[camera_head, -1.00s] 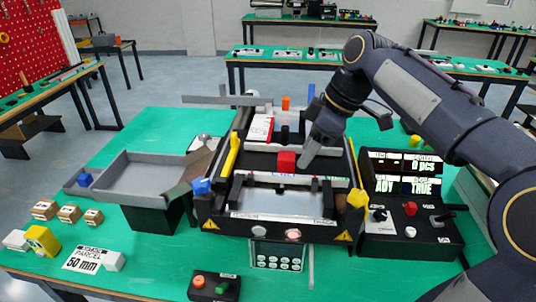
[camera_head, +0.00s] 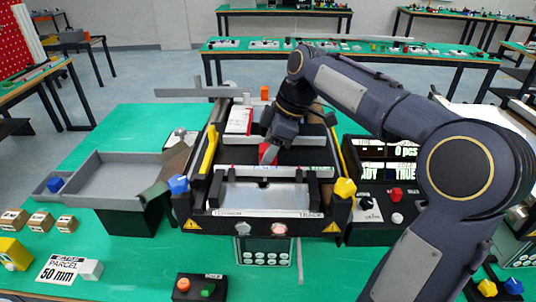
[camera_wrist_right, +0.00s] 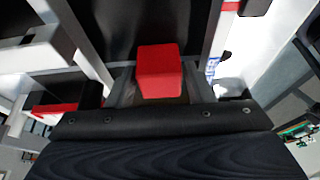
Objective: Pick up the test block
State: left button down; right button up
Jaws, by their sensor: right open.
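A red block (camera_head: 266,154), likely the test block, sits on the dark belt of the conveyor (camera_head: 265,214) in the middle of the table. In the head view my right gripper (camera_head: 270,152) points down over it and partly hides it. In the right wrist view the red block (camera_wrist_right: 160,72) lies between the two grey fingers of my right gripper (camera_wrist_right: 160,92), which are open, one on each side. Whether either finger touches it cannot be told. My left gripper is out of view.
A yellow bar (camera_head: 209,149) runs along the conveyor's left side, with a red-and-white box (camera_head: 238,121) farther back. A grey tray (camera_head: 122,178) stands at left. A control panel with lit displays (camera_head: 385,166) stands at right, partly behind my arm.

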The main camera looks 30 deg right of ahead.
jog(key=c, duration=0.8)
jog(key=shift+o, duration=0.2)
jog(key=shift+r, duration=0.15)
